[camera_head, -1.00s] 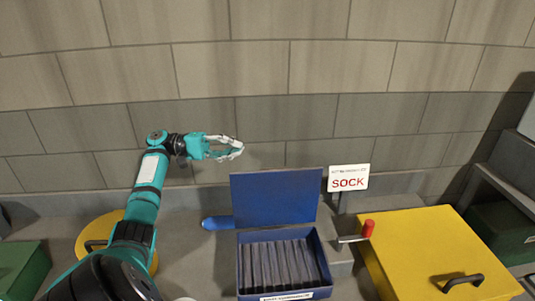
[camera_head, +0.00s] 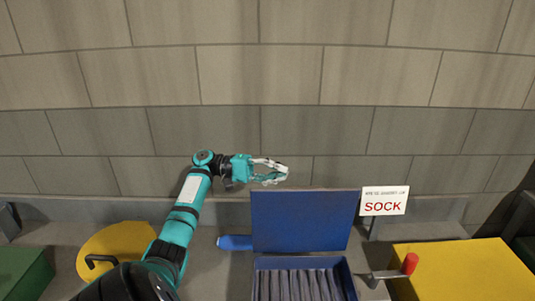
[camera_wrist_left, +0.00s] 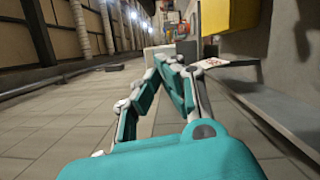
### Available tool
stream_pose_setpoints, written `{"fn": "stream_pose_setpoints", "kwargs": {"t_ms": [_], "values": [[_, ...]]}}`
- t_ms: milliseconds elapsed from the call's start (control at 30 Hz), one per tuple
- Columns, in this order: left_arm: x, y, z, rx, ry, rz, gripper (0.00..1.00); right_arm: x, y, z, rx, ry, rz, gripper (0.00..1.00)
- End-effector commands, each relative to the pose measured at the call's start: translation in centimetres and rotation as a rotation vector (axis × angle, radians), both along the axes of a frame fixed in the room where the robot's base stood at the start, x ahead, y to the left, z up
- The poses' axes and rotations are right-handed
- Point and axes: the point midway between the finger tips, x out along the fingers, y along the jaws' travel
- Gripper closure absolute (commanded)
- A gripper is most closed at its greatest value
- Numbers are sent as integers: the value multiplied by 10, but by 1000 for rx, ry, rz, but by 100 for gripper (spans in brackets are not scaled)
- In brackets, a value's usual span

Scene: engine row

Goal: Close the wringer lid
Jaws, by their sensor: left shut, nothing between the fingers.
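The wringer (camera_head: 348,280) is a blue box at the bottom of the head view, with a row of dark grey rolls inside. Its front is cut off by the frame. Its blue lid (camera_head: 305,222) stands open and upright at the box's back edge. My left gripper (camera_head: 285,172) appears just above the lid's top edge in the head view, apart from it. It is shut and empty; its fingertips (camera_wrist_left: 170,62) meet in the left wrist view. The lid is not clear in the wrist view. My right gripper is not in view.
A blue rounded piece (camera_head: 235,243) sticks out left of the lid. A white SOCK sign (camera_head: 384,201) and a red-knobbed crank (camera_head: 410,264) stand to the right, beside a yellow box (camera_head: 470,265). A yellow round lid (camera_head: 112,242) and green box (camera_head: 25,272) lie left.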

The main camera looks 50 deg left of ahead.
Motion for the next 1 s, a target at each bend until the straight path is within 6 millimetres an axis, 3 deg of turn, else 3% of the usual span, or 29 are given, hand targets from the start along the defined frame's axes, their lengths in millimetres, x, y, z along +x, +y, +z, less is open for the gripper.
{"fn": "stream_pose_setpoints", "kwargs": {"t_ms": [33, 200, 400, 1000], "values": [[7, -10, 6, -2, 0, -3, 100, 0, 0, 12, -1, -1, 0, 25], [28, -38, 8, -2, 0, -2, 100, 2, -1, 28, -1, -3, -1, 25], [9, -58, 11, -1, 3, 0, 100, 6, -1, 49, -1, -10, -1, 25], [3, -66, 9, 3, -2, 1, 100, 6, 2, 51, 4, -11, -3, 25]]}}
